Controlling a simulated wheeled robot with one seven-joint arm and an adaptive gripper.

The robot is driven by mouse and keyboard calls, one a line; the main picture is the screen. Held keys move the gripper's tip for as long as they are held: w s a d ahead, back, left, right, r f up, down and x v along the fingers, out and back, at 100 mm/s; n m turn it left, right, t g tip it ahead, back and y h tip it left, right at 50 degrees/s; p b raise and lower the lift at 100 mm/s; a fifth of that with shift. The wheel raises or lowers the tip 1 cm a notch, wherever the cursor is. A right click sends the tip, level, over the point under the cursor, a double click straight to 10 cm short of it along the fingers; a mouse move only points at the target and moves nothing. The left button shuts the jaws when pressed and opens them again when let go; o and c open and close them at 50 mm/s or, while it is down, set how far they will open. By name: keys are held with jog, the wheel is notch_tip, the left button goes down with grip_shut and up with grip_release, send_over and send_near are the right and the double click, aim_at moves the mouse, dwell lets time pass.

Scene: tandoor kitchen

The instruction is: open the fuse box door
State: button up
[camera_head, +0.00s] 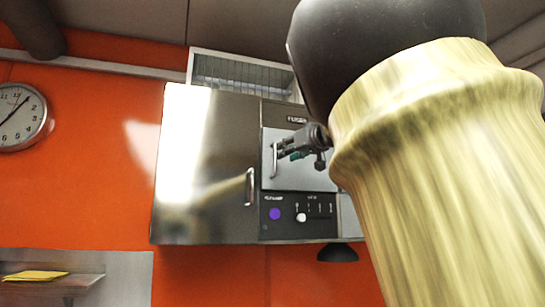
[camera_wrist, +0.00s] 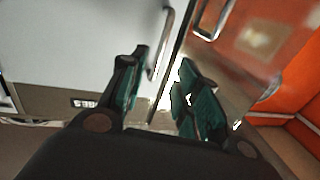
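The fuse box door (camera_head: 300,172) is a pale grey panel under a "FUSES" label, on the right part of a wall-mounted steel cabinet; it looks closed. Its upright bar handle (camera_head: 274,160) is at the door's left edge. In the wrist view the door (camera_wrist: 75,45) fills the left, and the handle (camera_wrist: 163,45) appears between the fingertips, though contact cannot be told. My gripper (camera_head: 286,151) is open in front of the handle. Its teal-padded fingers (camera_wrist: 163,70) are spread apart in the wrist view, with nothing visibly clamped.
A larger steel door (camera_head: 205,160) with its own handle (camera_head: 250,187) adjoins on the left. Below the fuse door is a control panel (camera_head: 298,213) with purple and white knobs. A clock (camera_head: 18,117) hangs on the orange wall. My arm covers the right of the head view.

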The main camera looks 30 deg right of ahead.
aim_at(275, 171)
jog(key=w, duration=0.3)
jog(key=w+p, duration=0.1)
jog(key=w, duration=0.1)
jog(key=w+p, duration=0.1)
jog(key=w, duration=0.2)
jog(key=shift+w+d, duration=0.25)
jog(key=shift+w, duration=0.1)
jog(key=shift+c, duration=0.5)
grip_shut()
